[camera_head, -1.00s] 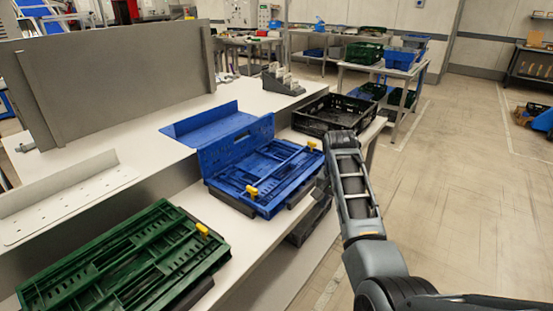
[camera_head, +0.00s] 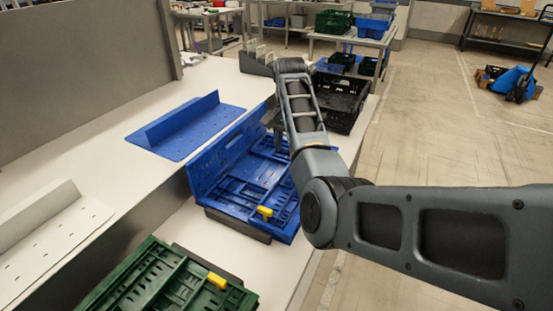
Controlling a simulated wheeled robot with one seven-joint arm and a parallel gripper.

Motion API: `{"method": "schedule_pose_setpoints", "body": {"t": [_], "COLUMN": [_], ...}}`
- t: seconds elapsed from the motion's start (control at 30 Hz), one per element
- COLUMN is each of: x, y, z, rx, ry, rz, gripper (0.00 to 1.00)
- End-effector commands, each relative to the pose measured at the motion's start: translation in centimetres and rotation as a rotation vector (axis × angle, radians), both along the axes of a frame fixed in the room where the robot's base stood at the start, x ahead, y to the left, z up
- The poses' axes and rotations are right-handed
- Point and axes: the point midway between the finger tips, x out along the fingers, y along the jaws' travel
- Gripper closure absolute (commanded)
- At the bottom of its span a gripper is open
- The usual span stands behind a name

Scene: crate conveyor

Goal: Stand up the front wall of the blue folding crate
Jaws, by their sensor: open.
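The blue folding crate (camera_head: 222,157) sits on the white bench. Its far-left long wall stands upright. The other walls, with the front wall among them, lie folded down over the base. A yellow latch (camera_head: 265,211) shows at the near end; my arm hides the crate's far right part. My gripper (camera_head: 278,138) is mostly hidden behind my forearm, with only a small dark part showing over the crate's far end. It is open, and I see nothing held in it. I cannot tell whether it touches the crate.
A folded green crate (camera_head: 160,285) with a yellow latch lies nearer on the bench. A black crate (camera_head: 340,103) stands beyond the blue one. A blue angled plate (camera_head: 185,125) and a white one (camera_head: 50,235) lie to the left. Open floor is at right.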

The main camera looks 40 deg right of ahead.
Motion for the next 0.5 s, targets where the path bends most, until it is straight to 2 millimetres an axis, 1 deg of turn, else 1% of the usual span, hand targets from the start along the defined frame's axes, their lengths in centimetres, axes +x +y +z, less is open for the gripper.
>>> {"method": "schedule_pose_setpoints", "body": {"t": [0.17, 0.4, 0.5], "x": [-0.1, -0.1, -0.1], "y": [0.0, 0.0, 0.0], "z": [-1.8, -5.5, -6.6], "rx": [0.003, 0.002, 0.002], "ry": [0.004, 0.004, 0.004], "rz": [0.0, -0.001, 0.0], "gripper": [0.51, 0.51, 0.51]}}
